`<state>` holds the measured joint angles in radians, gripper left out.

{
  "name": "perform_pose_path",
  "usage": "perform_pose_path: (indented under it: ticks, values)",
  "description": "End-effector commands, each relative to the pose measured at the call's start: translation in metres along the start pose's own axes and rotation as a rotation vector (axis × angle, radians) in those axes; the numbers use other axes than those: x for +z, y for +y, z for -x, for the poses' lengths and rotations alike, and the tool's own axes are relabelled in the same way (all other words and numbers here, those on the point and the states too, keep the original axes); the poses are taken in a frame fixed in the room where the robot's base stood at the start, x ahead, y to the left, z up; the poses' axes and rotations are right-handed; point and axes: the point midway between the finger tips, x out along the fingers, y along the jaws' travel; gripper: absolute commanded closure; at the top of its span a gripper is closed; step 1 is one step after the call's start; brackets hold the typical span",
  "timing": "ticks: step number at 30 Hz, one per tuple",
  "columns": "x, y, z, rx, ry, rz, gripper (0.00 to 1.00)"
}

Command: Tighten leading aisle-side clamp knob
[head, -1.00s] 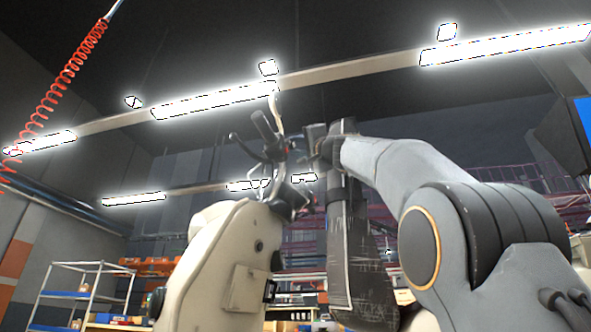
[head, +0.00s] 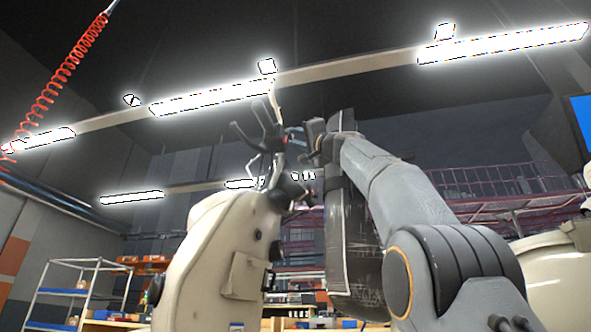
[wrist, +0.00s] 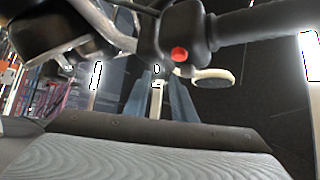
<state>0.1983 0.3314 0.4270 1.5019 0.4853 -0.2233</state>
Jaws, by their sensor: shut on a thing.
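No clamp knob can be made out in either view. A cream scooter (head: 205,262) stands left of my arm in the head view, its dark handlebar (head: 243,133) near the top. My gripper (head: 312,142) is at handlebar height, just right of the bars, and its fingertips are small and dark there. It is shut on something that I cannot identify. In the wrist view, a dark handlebar grip (wrist: 262,22) and a red button (wrist: 179,54) are close ahead. A broad grey ribbed surface (wrist: 140,158) with a dark rim fills the bottom; I cannot tell what it is.
A shelf rack (head: 72,290) stands at the left. A red coiled hose (head: 65,75) hangs at upper left. Another cream body (head: 550,270) shows at the right edge. Ceiling lights (head: 210,97) run overhead; the space above the handlebar looks clear.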

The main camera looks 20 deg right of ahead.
Motion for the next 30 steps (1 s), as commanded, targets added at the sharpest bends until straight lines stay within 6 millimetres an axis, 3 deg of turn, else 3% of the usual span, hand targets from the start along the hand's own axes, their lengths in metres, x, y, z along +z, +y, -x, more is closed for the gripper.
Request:
perform_pose_path:
  ticks: [1,2,5,17,30]
  values:
    - [0.000,0.002,0.000,0.002,0.000,0.000,0.99]
    - [0.000,0.002,0.000,0.002,0.000,-0.001,0.75]
    - [0.000,0.001,0.000,0.001,0.000,-0.001,0.58]
    - [0.000,0.000,0.003,0.000,0.001,0.000,0.58]
    - [0.001,0.003,0.049,0.001,0.002,0.001,0.58]
